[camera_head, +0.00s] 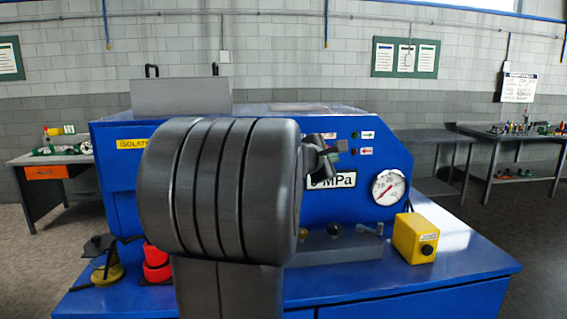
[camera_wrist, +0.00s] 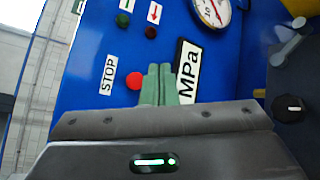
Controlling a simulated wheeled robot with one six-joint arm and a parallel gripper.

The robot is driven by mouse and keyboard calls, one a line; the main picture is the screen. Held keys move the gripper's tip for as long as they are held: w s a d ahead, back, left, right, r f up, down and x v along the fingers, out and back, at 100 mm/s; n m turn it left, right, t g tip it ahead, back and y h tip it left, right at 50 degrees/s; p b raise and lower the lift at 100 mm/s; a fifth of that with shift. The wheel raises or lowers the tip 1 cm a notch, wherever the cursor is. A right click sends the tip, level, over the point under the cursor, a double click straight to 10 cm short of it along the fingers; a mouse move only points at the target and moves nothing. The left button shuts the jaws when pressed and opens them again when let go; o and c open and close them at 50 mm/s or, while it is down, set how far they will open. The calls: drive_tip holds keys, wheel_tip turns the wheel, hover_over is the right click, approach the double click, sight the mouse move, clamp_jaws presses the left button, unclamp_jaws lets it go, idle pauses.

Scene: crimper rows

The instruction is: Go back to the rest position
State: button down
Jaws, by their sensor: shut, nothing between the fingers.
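My gripper (camera_head: 340,148) shows in the head view just right of my large dark arm, in front of the blue machine's face. In the wrist view its two greenish fingers (camera_wrist: 158,70) are together with nothing between them. Their tips point at the blue panel (camera_wrist: 85,55), beside the red stop button (camera_wrist: 134,80) and the MPa label (camera_wrist: 188,75). I cannot tell whether the tips touch the panel. My arm hides the middle of the blue machine (camera_head: 345,125) in the head view.
A pressure gauge (camera_head: 389,187) and a yellow box (camera_head: 415,238) are right of my gripper. Red rings (camera_head: 157,265) and a dark tool with a yellow base (camera_head: 107,272) stand at left. Benches (camera_head: 420,140) line the back wall. The floor at right is clear.

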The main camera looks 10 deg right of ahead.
drive_tip(key=w+p, duration=0.1)
drive_tip(key=p, duration=0.2)
drive_tip(key=shift+w+r, duration=0.25)
drive_tip(key=shift+w, duration=0.1)
drive_tip(key=s+b, duration=0.3)
drive_tip(key=s, duration=0.3)
drive_tip(key=shift+a+f, duration=0.15)
drive_tip(key=shift+f, duration=0.15)
